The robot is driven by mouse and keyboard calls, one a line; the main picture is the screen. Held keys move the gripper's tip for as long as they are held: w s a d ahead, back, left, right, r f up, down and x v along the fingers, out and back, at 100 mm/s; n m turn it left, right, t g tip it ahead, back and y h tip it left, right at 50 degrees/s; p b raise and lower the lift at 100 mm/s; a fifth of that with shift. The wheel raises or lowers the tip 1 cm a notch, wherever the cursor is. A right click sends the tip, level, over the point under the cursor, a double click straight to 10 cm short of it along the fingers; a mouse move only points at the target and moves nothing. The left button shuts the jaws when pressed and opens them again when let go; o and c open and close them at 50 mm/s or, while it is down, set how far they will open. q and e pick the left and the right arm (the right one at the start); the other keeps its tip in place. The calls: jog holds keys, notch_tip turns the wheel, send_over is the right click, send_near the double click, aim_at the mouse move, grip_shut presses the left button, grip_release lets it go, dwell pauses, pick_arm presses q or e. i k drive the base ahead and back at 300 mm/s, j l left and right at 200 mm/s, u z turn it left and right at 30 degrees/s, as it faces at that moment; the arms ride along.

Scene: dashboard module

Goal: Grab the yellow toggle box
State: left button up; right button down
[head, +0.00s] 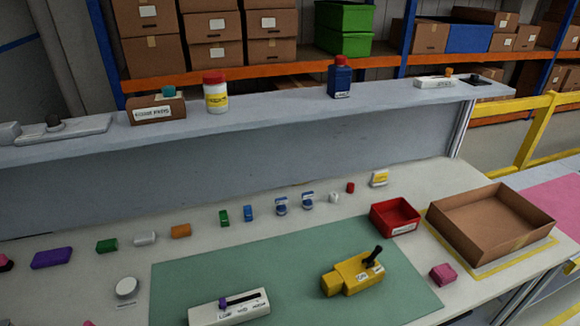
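The yellow toggle box (345,277) lies on the green mat (270,262), right of the mat's middle. It is a blocky yellow body with a narrower end toward the left. A black lever sticks up from it, tilted to the right, and there are small white labels near the lever's base. Nothing covers the box. Neither of my grippers shows in the head view.
A white slider box (230,308) with a purple knob lies left on the mat. A red bin (395,217), an open cardboard box (490,218) and a pink block (442,274) stand to the right. Several small coloured parts line the back below the raised shelf (270,102).

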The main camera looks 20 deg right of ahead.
aim_at(350, 277)
jog(key=l+z, duration=0.15)
jog(key=z, duration=0.8)
jog(key=k, duration=0.05)
